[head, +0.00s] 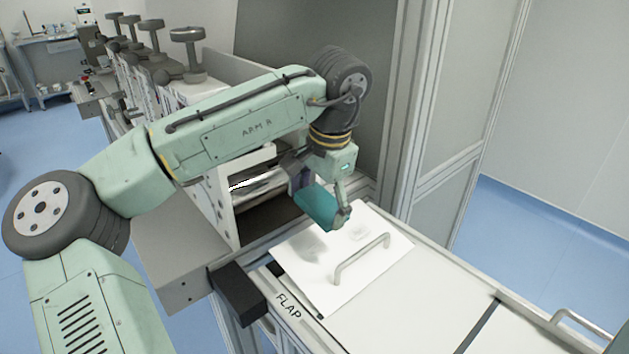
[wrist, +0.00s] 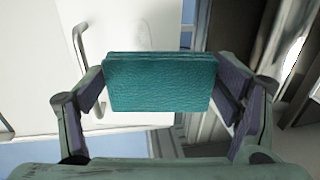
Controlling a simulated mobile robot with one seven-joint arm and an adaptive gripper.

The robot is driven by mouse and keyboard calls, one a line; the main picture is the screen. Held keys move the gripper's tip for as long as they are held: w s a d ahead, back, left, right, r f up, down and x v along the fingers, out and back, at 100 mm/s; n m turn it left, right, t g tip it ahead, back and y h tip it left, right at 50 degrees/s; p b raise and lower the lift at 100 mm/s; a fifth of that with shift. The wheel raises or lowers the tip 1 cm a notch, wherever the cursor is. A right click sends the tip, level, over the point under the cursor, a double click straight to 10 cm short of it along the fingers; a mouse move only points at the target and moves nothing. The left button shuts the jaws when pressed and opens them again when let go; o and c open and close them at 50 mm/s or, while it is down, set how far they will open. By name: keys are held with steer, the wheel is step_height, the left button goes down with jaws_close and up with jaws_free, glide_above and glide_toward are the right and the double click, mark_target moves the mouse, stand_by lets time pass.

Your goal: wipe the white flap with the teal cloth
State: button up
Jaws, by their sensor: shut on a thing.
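My gripper (head: 323,203) is shut on the folded teal cloth (head: 318,207), which spans between its two fingers in the wrist view (wrist: 160,82). The white flap (head: 310,275) lies on the machine's front table, with a metal bar handle (head: 362,258) across it. The cloth is held over the flap's far left part, and a soft shadow lies on the flap below it. A faint greyish smudge (head: 359,233) shows on the flap near the handle.
The word FLAP is printed on the table edge beside a black block (head: 238,292). A shiny roller (head: 258,184) in a side plate stands just left of my gripper. A framed panel (head: 436,120) rises behind. Bare white table surface extends to the front right.

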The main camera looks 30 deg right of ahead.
steer(key=shift+w+f, duration=0.1)
steer(key=shift+f+b, duration=0.55)
steer(key=shift+b, duration=0.15)
steer(key=b, duration=0.4)
glide_above(312, 239)
steer(key=s, duration=0.1)
step_height(312, 239, down, 4)
steer(key=shift+f, duration=0.25)
steer(key=shift+w+f+b, duration=0.25)
steer(key=shift+f+b, duration=0.1)
steer(key=shift+f, duration=0.75)
